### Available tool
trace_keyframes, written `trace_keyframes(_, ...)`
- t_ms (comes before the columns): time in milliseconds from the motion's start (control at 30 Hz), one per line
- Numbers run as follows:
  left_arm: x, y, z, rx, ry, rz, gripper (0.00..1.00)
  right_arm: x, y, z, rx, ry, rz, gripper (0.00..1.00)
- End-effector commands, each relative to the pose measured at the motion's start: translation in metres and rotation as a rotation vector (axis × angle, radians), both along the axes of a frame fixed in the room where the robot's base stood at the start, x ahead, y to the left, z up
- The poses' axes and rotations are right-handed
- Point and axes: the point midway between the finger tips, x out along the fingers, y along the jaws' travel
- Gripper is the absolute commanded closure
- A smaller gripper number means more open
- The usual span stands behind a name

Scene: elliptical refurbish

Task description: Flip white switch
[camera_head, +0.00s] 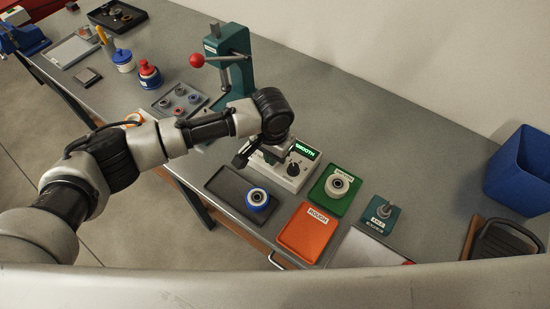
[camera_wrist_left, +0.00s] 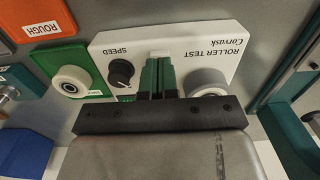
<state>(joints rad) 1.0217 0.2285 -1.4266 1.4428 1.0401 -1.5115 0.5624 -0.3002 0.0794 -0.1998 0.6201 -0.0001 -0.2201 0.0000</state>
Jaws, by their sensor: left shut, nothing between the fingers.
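The white roller test box (camera_head: 289,178) stands on the bench with a lit green display reading SMOOTH (camera_head: 305,149) and a black speed knob (camera_head: 293,169). In the left wrist view the box (camera_wrist_left: 222,48) shows its ROLLER TEST label and the knob (camera_wrist_left: 121,72). A small pale piece (camera_wrist_left: 161,54), perhaps the white switch, shows just beyond my fingertips; whether they touch it I cannot tell. My left gripper (camera_wrist_left: 158,66) is shut and empty, over the box between the knob and a grey-white roller (camera_wrist_left: 207,82).
A dark tray (camera_head: 228,187) with a blue-rimmed roller (camera_head: 257,199), a green tray (camera_head: 325,196) with a white roller (camera_head: 338,184) and an orange ROUGH tray (camera_head: 306,236) lie around the box. A green press (camera_head: 240,65) with a red-knobbed lever stands behind. The bench's back right is clear.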

Motion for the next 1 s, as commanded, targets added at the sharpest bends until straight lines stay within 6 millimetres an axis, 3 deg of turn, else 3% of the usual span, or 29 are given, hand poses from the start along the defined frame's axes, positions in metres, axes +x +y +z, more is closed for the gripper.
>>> trace_keyframes(1000,0.000,0.000,-0.016,-0.001,0.001,0.001,1.00,0.000,-0.001,-0.006,-0.001,0.000,0.001,0.57)
